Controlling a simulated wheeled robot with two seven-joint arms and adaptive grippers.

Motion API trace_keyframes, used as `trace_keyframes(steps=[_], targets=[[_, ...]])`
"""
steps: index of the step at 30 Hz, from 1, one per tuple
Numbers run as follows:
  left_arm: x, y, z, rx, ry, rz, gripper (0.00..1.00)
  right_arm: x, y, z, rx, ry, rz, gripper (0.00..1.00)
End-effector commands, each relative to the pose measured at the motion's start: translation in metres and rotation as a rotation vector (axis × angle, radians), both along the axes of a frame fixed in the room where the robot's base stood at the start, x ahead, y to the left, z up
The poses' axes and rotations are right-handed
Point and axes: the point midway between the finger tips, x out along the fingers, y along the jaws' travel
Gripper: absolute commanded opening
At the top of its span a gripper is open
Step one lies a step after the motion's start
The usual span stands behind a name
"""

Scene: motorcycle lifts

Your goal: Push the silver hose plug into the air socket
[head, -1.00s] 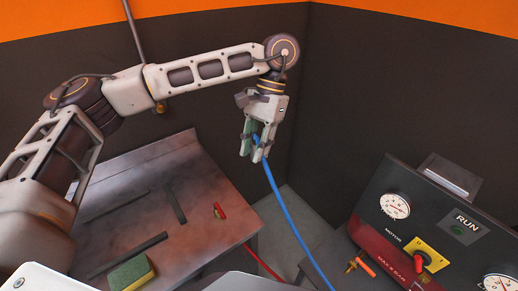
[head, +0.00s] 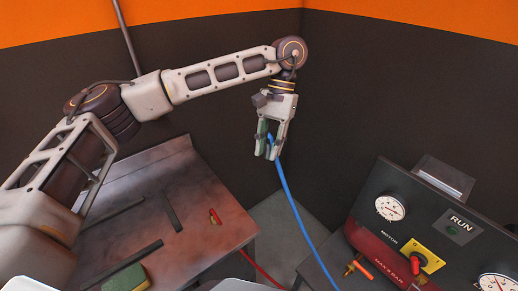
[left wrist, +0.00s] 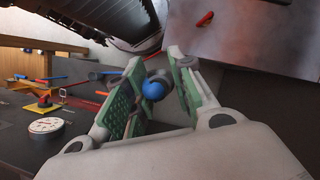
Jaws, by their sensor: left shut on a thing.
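My left gripper (head: 267,156) is shut on the end of a blue hose (head: 293,204) and holds it in the air, pointing downward, beyond the bench. The hose hangs down to the right from the jaws. In the left wrist view the blue hose (left wrist: 154,90) shows between the green pads, with a greyish rounded part beside it; I cannot tell whether this is the silver plug. A brass fitting (head: 351,268) sits by the control box, next to an orange piece; I cannot tell whether it is the air socket. My right gripper is not in view.
The control box (head: 425,230) with gauges and a red-and-yellow switch (head: 418,260) stands at the right. The metal bench (head: 205,225) at the left carries dark bars, a red-handled thing (head: 214,216) and a sponge (head: 128,280). Dark walls close off the back.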

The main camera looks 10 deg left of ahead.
Motion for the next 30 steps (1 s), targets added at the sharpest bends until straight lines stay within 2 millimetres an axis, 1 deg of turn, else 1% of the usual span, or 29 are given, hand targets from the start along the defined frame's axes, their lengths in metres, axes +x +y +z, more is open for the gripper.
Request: trace_keyframes(steps=[3, 18, 25, 30], targets=[[0.008, -0.011, 0.0, -0.001, 0.001, 0.034, 0.03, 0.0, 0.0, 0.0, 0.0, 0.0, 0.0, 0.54], [0.04, -0.05, 0.0, -0.001, 0.001, 0.173, 0.03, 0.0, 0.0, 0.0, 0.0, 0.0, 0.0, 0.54], [0.053, -0.065, 0.0, -0.001, 0.0, 0.225, 0.03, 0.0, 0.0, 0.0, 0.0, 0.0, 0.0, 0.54], [0.058, -0.071, 0.0, 0.0, 0.0, 0.248, 0.03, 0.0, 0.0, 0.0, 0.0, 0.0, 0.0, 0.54]])
